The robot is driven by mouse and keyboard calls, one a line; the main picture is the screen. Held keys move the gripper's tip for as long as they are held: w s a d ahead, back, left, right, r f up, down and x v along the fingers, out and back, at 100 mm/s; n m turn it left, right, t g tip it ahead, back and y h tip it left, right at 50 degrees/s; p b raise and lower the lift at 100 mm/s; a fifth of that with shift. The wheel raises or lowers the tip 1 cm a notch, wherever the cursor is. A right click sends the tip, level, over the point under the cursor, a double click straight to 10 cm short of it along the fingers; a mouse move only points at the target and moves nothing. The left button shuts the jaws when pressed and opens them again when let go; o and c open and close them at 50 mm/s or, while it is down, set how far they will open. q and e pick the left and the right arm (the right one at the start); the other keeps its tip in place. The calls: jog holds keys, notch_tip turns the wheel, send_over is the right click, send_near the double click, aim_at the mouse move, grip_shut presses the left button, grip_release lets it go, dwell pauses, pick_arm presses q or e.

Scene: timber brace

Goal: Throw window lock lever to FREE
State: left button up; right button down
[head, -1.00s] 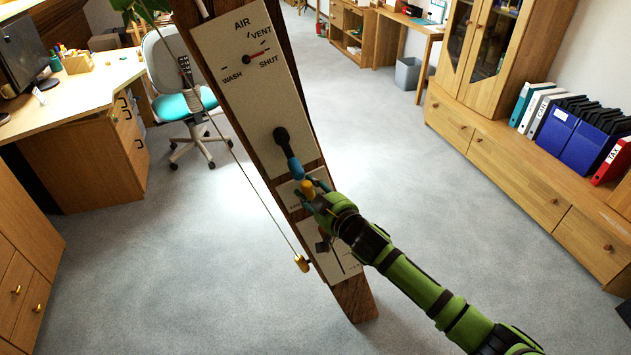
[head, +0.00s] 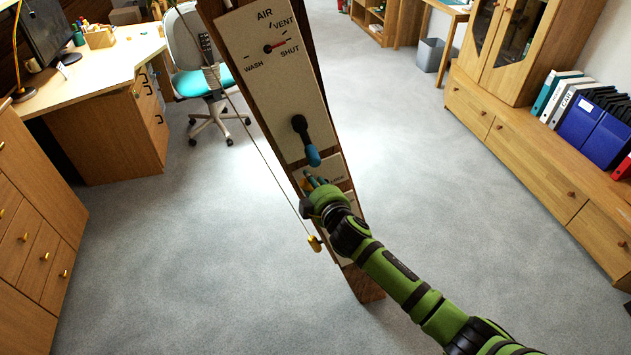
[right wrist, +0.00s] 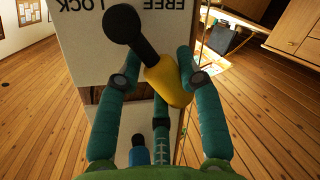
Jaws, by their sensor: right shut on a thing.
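The window lock lever has a black pivot and arm (right wrist: 125,25) and a yellow grip (right wrist: 172,82). It is on a pale plate whose words FREE and LOCK show upside down in the right wrist view. There the yellow grip slants down and right from the pivot, on the FREE side. My right gripper (right wrist: 158,88) has its teal fingers around the yellow grip and is shut on it. In the head view my right gripper (head: 312,183) is low on the timber post (head: 367,283) and hides most of the lever. My left gripper is not in view.
A blue-handled lever (head: 312,155) hangs just above my right gripper on the upper plate, under the AIR dial (head: 267,49). A cord with a brass knob (head: 315,243) hangs left of the post. Grey floor around the post is clear.

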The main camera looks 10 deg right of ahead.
jog(key=shift+w+a+r+n, duration=0.15)
jog(key=shift+r+n, duration=0.15)
jog(key=shift+r, duration=0.25)
jog(key=c, duration=0.8)
grip_release()
jog(key=shift+a, duration=0.1)
jog(key=shift+o, duration=0.2)
jog(key=shift+a+f, duration=0.1)
jog(key=shift+f, duration=0.1)
jog(key=shift+s+d, duration=0.2)
jog(key=shift+s, duration=0.45)
jog(key=v, duration=1.1)
jog(key=shift+a, duration=0.15)
